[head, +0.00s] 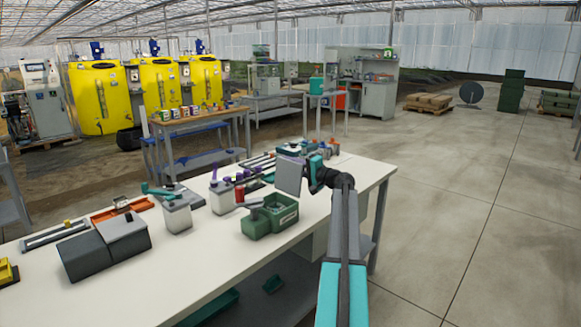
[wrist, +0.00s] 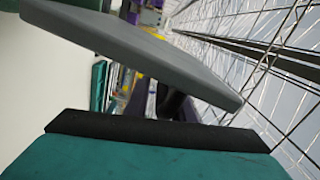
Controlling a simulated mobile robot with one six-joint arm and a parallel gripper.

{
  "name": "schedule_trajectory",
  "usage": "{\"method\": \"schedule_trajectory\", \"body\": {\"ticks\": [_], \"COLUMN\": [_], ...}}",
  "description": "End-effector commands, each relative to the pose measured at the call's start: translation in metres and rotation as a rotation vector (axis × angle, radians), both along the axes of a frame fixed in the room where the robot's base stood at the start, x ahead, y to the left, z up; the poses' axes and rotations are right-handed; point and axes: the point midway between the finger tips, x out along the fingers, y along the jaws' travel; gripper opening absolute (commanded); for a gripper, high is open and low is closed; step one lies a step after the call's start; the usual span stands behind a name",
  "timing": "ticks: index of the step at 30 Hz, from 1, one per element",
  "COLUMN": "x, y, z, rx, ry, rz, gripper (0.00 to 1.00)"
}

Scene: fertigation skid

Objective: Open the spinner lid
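A flat grey panel (head: 290,177), which looks like the spinner lid, stands tilted up above the white bench behind a green bin. In the wrist view the grey panel (wrist: 150,55) runs slanted across the picture, close to the camera. My gripper (head: 312,165) is at the panel's right side, with teal and black parts. In the wrist view one teal finger with a black pad (wrist: 155,130) shows at the bottom, with a gap between it and the panel's edge. The other finger is not clearly seen. The spinner's body and the hinge cannot be made out.
The bench (head: 330,205) also holds a green bin (head: 272,216), a pale canister with a teal handle (head: 176,214), a grey box (head: 104,247) and several small tools. Open concrete floor (head: 450,220) lies to the right.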

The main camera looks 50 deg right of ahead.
Motion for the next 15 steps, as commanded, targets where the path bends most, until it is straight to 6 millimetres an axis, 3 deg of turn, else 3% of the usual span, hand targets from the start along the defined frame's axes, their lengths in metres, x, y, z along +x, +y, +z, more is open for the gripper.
{"method": "schedule_trajectory", "body": {"ticks": [8,15], "x": [-0.018,-0.053], "y": [0.0,0.0], "z": [-0.001,0.0], "rx": [0.0,0.0], "ry": [0.001,0.0], "rz": [-0.002,-0.003], "gripper": [0.2,0.2]}}
